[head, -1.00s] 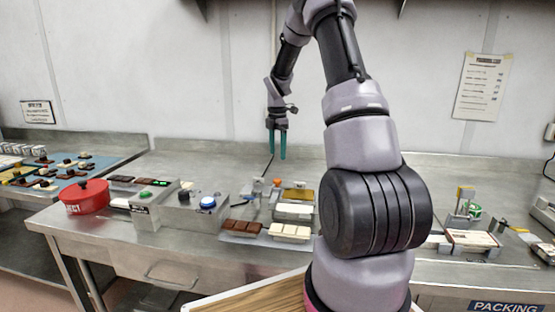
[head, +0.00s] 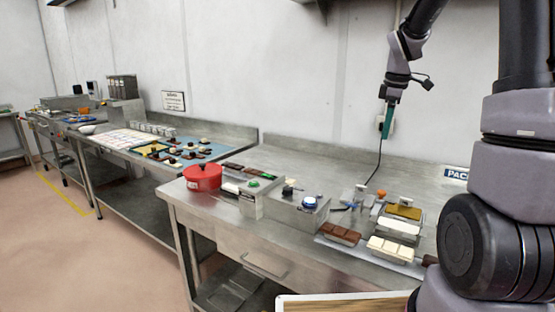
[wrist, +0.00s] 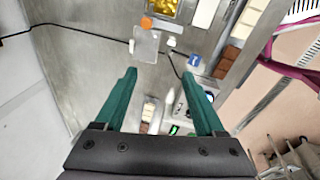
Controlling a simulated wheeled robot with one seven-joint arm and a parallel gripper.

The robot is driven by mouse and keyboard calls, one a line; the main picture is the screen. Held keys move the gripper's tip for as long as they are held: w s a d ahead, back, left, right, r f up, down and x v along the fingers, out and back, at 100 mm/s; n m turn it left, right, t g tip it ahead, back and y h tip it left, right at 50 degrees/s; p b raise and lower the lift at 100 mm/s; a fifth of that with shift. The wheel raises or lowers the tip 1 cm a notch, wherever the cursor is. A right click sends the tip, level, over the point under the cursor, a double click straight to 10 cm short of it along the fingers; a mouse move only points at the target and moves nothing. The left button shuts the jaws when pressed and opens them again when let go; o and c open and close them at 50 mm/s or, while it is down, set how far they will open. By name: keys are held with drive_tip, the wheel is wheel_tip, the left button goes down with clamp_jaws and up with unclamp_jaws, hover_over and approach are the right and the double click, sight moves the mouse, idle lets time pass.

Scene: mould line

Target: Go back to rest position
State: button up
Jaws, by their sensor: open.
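My gripper (head: 387,121) hangs from my raised arm at the upper right of the head view, above the back of the steel table and in front of the wall. In the wrist view my gripper (wrist: 165,100) shows two green fingers spread wide apart with nothing between them. It is open and empty. No rest position is marked in view.
A red pot (head: 203,178) stands at the table's left end. A gold tray (head: 404,211) lies at the right, near a small orange knob (head: 382,194). A further bench with a blue mat (head: 205,152) stands to the left. The floor at the left is clear.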

drive_tip(key=s+a+r+m+t+y, duration=0.1)
drive_tip(key=s+a+r+m+t, duration=0.15)
drive_tip(key=s+m, duration=0.45)
drive_tip(key=s+a+r+m+t, duration=0.1)
drive_tip(key=s+a+r+m, duration=0.25)
drive_tip(key=s, duration=0.65)
drive_tip(key=s+a+r+m+t+y, duration=0.1)
drive_tip(key=s+a+r+m+t, duration=0.2)
drive_tip(key=s+m, duration=0.45)
drive_tip(key=m+g+h, duration=0.2)
drive_tip(key=m+g, duration=0.7)
drive_tip(key=m, duration=0.2)
hover_over(382, 191)
wheel_tip(382, 191, down, 23)
wheel_tip(382, 191, down, 10)
drive_tip(key=shift+f, duration=0.2)
